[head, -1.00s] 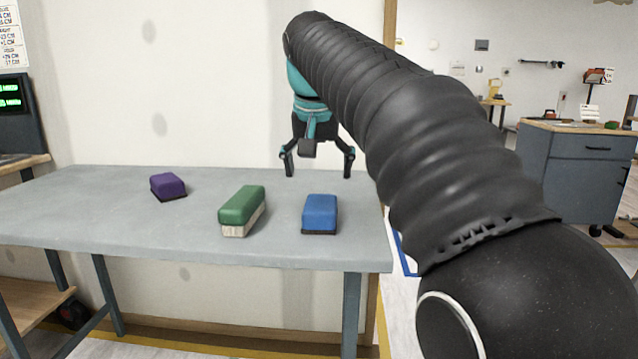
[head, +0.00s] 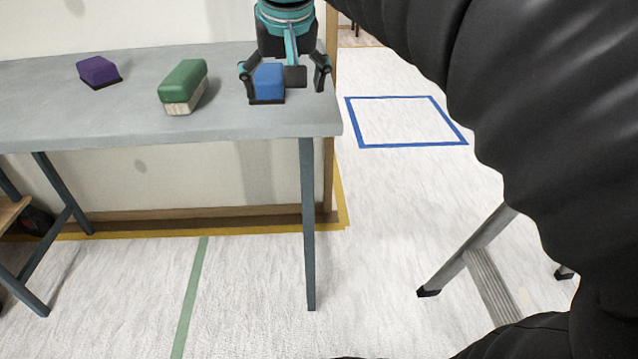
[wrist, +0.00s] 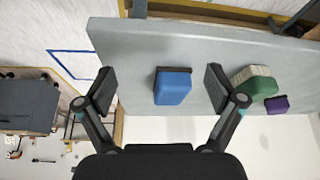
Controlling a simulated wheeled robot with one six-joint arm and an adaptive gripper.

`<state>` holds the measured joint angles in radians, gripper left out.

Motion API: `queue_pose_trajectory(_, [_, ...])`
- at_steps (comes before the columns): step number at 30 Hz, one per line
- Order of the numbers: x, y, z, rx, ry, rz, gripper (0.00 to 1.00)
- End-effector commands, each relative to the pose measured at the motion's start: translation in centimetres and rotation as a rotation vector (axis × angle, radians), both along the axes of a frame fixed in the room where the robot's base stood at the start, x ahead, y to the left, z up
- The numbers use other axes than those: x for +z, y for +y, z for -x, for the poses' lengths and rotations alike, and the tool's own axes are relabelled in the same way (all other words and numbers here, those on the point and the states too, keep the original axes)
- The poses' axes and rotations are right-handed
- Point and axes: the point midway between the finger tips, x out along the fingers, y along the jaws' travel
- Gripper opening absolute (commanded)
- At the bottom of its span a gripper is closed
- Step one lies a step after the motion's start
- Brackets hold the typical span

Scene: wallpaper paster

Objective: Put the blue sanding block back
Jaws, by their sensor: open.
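The blue sanding block (head: 268,82) lies on the grey table (head: 215,125) near its right end. It has a dark underside. My gripper (head: 284,86) is open above and around the block's place in the head view, partly covering it. In the wrist view the blue block (wrist: 173,87) appears between the two open fingers (wrist: 160,88), with gaps on both sides. The fingers do not visibly touch it. The exact height of the fingers above the table cannot be told.
A green block with a pale bristle-like base (head: 183,86) and a purple block (head: 98,71) lie to the left on the table. A blue taped square (head: 405,145) marks the floor to the right. A step stool's leg (head: 470,250) stands at lower right.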

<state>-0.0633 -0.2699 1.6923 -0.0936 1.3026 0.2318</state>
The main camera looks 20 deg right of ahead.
Motion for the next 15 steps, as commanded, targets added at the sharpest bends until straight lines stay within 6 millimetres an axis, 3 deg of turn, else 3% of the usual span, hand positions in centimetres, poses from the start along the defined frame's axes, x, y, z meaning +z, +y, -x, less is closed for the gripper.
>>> queue_pose_trajectory(1, [-1.5,-0.2,1.8,0.015,-0.005,0.000,0.93])
queue_pose_trajectory(9, [-11.3,-0.5,9.9,0.105,-0.039,0.003,0.93])
queue_pose_trajectory(15, [-17.5,-0.5,14.2,0.148,-0.058,0.005,0.93])
